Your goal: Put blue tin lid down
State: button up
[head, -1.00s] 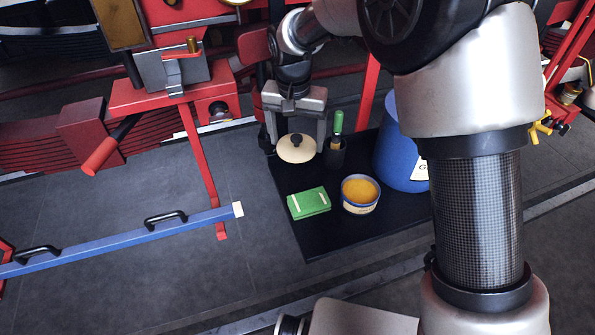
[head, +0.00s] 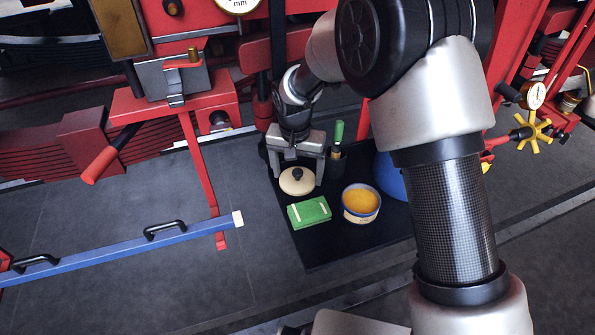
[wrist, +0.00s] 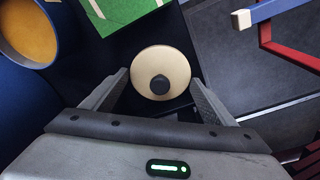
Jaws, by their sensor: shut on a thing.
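The tin lid is a cream disc with a black knob (head: 297,181). My gripper (head: 298,178) points down and is shut on the lid's rim, one finger on each side. The wrist view shows the lid (wrist: 148,62) level between the fingers. The lid is over or on the black mat (head: 340,243), behind the green box; I cannot tell whether it touches the mat. The open tin with a blue band and orange contents (head: 360,205) stands to the right of the lid, apart from it. It also shows in the wrist view (wrist: 28,35).
A green box (head: 309,212) lies just in front of the lid. A dark holder with a green-handled tool (head: 337,160) stands close behind right. A blue container (head: 388,178) is partly hidden by my arm. A blue bar (head: 120,248) with black handles is left.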

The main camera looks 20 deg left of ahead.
aim_at(296, 183)
jog(key=o, duration=1)
jog(key=shift+o, duration=0.2)
notch_tip(296, 183, up, 12)
jog(key=s, duration=0.2)
jog(key=d+r, duration=0.6)
jog(key=s+d+r+t, duration=0.1)
jog(key=s+d+r, duration=0.35)
jog(key=d, duration=0.45)
jog(key=s+d+r+t, duration=0.2)
jog(key=s+d+r, duration=0.2)
jog(key=s+d, duration=0.3)
jog(key=s+d+t, duration=0.1)
jog(key=s+d, duration=0.6)
jog(key=s, duration=0.1)
jog(key=shift+s+d+f+p, duration=0.2)
jog(key=shift+s+f+p, duration=0.15)
jog(key=shift+f+p, duration=0.1)
